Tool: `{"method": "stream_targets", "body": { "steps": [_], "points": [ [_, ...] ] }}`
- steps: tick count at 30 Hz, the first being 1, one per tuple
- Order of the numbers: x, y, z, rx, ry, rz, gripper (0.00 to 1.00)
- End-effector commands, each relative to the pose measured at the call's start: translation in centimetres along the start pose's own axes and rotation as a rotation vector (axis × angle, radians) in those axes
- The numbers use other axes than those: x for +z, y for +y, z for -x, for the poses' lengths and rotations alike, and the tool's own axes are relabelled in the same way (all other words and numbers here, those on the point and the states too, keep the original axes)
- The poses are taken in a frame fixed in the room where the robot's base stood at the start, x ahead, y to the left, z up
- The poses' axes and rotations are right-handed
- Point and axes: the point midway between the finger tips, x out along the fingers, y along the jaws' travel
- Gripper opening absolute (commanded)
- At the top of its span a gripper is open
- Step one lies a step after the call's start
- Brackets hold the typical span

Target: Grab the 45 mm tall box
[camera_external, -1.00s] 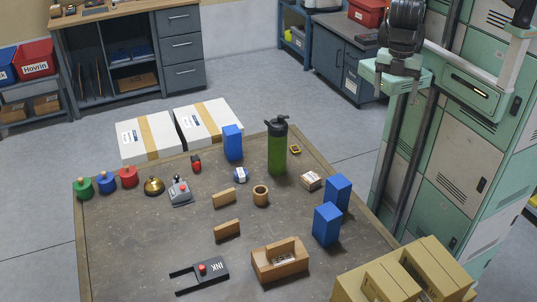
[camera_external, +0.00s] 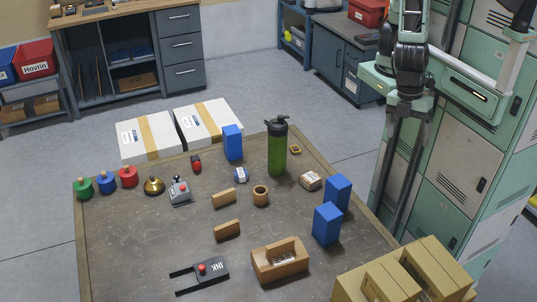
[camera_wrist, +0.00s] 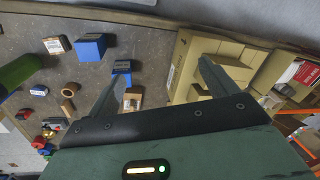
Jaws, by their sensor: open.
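Several boxes stand on the brown table (camera_external: 130,245); none shows a marked height, so I cannot tell which is 45 mm tall. Two upright blue boxes stand at its right side, one farther back (camera_external: 338,192) and one nearer (camera_external: 326,225); a third blue box (camera_external: 232,143) stands at the far edge. A small box with a white label (camera_external: 311,180) lies left of the right-hand pair. In the wrist view the small box (camera_wrist: 55,45) and two blue boxes (camera_wrist: 91,47) (camera_wrist: 122,67) show beyond the fingers. My gripper (camera_wrist: 160,86) is open and empty, above and apart from the table.
A green bottle (camera_external: 277,152) stands tall near the far edge. The table's left front is bare.

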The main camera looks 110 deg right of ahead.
Motion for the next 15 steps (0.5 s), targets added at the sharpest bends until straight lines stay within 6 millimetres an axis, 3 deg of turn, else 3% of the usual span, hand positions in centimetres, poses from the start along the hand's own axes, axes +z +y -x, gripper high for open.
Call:
{"method": "stream_targets", "body": {
  "steps": [1, 8, 15],
  "points": [
    [0.4, -0.5, -2.7, -0.001, -0.01, -0.05, 0.85],
    [2.0, -0.7, -12.4, 0.059, 0.052, -0.313, 0.85],
    [4.9, 3.7, -20.9, 0.218, 0.229, -0.502, 0.85]
  ]
}}
